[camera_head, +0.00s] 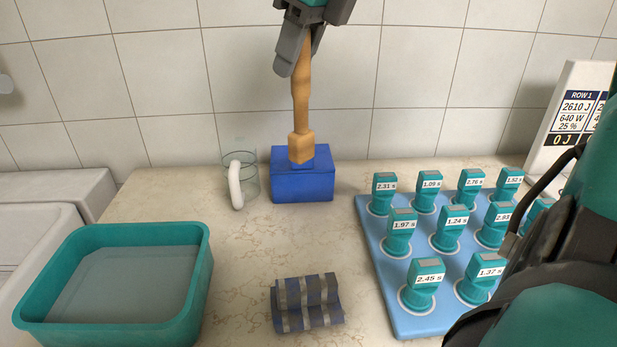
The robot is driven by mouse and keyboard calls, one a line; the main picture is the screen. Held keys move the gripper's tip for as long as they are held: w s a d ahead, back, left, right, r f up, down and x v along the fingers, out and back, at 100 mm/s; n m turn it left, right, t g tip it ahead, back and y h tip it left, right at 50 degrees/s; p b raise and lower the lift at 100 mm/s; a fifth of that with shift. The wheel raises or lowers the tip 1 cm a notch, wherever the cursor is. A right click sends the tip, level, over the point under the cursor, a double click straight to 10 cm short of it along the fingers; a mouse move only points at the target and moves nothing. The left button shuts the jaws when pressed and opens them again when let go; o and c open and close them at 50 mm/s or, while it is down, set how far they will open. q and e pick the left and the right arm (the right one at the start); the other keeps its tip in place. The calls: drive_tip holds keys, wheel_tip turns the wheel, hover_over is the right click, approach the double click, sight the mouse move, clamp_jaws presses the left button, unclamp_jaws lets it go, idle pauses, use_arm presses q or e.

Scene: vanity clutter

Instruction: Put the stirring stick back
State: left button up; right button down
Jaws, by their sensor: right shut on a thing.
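The stirring stick (301,95) is a tan wooden rod with a thicker, block-shaped lower end. It hangs nearly upright at the top middle of the head view. My right gripper (300,55) comes down from the top edge and is shut on the upper part of the stick. The stick's lower end is at the top of a blue block (303,188) on the counter, overlapping its top face in the view. I cannot tell whether it touches the block or is just above it. My left gripper is not in view.
A glass beaker with a white handle (236,185) stands just left of the blue block. A teal tub (95,334) is at the left. A grey striped block (306,303) lies in front. A blue tray (372,222) of labelled teal pieces fills the right. The middle counter is clear.

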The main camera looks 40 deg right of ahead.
sight(310, 137)
wheel_tip(310, 137, down, 18)
drive_tip(key=b, duration=0.2)
drive_tip(key=shift+f+b, duration=0.2)
drive_tip(key=shift+b, duration=0.25)
drive_tip(key=c, duration=0.8)
unclamp_jaws()
drive_tip(key=shift+r, duration=0.1)
drive_tip(key=shift+s+r+p, duration=0.1)
drive_tip(key=shift+r+p, duration=0.25)
drive_tip(key=shift+r, duration=0.15)
drive_tip(key=p+v, duration=0.1)
drive_tip(key=v, duration=0.9)
drive_tip(key=shift+d, duration=0.1)
drive_tip(key=shift+s+r, duration=0.3)
drive_tip(key=shift+r, duration=0.2)
